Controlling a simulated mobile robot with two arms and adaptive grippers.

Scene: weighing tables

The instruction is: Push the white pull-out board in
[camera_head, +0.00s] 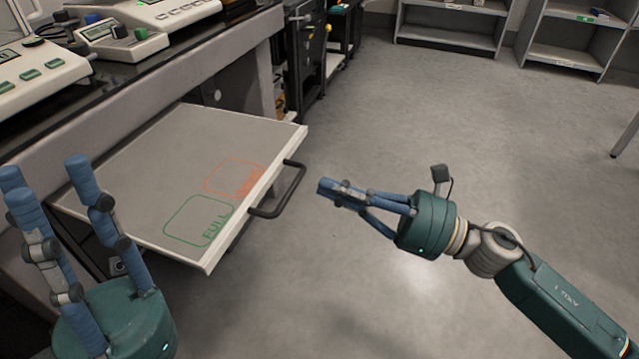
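The white pull-out board (165,150) sticks out from under the dark table at the left. It carries a green square marked "FULL" and an orange marked square, and nothing stands on it. A black bar handle (285,192) is fixed to its front edge. My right gripper (322,186) is to the right of the handle, apart from it, pointing left with its blue fingers together and nothing visible between them. My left gripper (45,178) is at the lower left, in front of the board's near left corner in the picture, fingers pointing up and spread apart, empty.
The dark weighing table (115,75) carries several pale instruments, one a balance (36,75) at the left. A black cart (305,60) stands behind the board. Grey shelves (450,25) stand at the back.

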